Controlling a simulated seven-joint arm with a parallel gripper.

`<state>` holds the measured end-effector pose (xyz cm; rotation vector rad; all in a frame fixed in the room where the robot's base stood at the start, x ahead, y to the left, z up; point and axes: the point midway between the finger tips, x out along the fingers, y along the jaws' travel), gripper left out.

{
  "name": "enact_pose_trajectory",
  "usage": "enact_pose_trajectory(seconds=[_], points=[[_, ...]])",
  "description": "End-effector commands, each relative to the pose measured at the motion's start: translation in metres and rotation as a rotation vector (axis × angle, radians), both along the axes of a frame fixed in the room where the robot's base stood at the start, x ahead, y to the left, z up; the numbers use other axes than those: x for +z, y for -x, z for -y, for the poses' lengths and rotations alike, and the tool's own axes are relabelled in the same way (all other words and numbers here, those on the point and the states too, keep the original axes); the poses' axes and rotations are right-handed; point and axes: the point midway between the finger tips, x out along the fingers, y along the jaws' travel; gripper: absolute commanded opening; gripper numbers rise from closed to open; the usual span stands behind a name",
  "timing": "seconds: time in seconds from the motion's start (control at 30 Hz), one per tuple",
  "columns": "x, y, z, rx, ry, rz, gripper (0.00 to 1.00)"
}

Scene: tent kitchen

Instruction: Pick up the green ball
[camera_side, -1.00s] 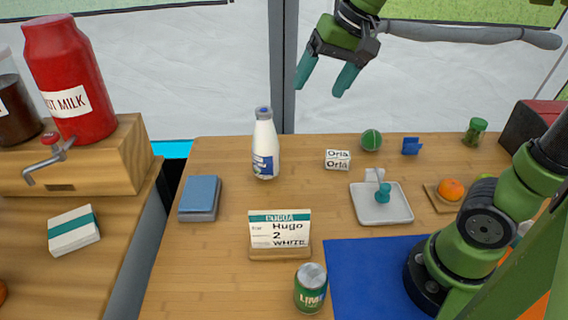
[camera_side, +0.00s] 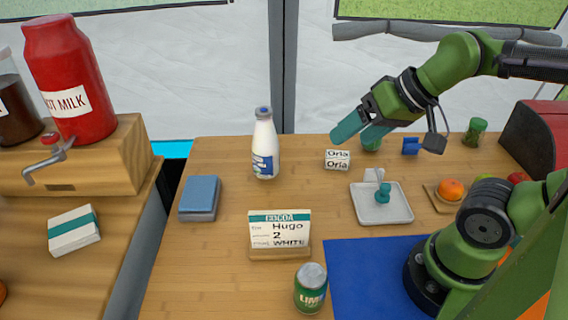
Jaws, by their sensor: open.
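The green ball (camera_side: 372,145) is on the far part of the wooden table, right of the white "Orla" block. The fingers appear above the table, in front of the ball and near the block in the picture. I cannot tell how far they are from either one.
The "Orla" block (camera_side: 337,160) and a blue holder (camera_side: 411,146) flank the ball. A grey tray (camera_side: 397,212) with a teal piece lies nearer. A milk bottle (camera_side: 265,150) stands left; a green jar (camera_side: 474,132) stands right. Bare table (camera_side: 225,240) shows at left.

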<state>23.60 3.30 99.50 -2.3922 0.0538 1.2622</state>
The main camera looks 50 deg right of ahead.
Motion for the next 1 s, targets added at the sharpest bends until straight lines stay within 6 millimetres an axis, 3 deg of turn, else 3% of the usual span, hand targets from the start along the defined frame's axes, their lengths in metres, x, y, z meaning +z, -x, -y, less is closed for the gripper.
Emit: enact_pose_trajectory(seconds=[0.3,0.47,0.77,0.87,1.0], points=[[0.000,0.000,0.000,0.000,0.000,0.000,0.76],[0.000,0.000,0.000,0.000,-0.001,-0.001,0.98],[-0.001,-0.001,0.002,-0.009,0.000,-0.004,1.00],[-0.011,-0.006,0.012,-0.049,-0.004,-0.052,1.00],[-0.021,-0.032,0.048,-0.132,0.017,-0.147,1.00]])
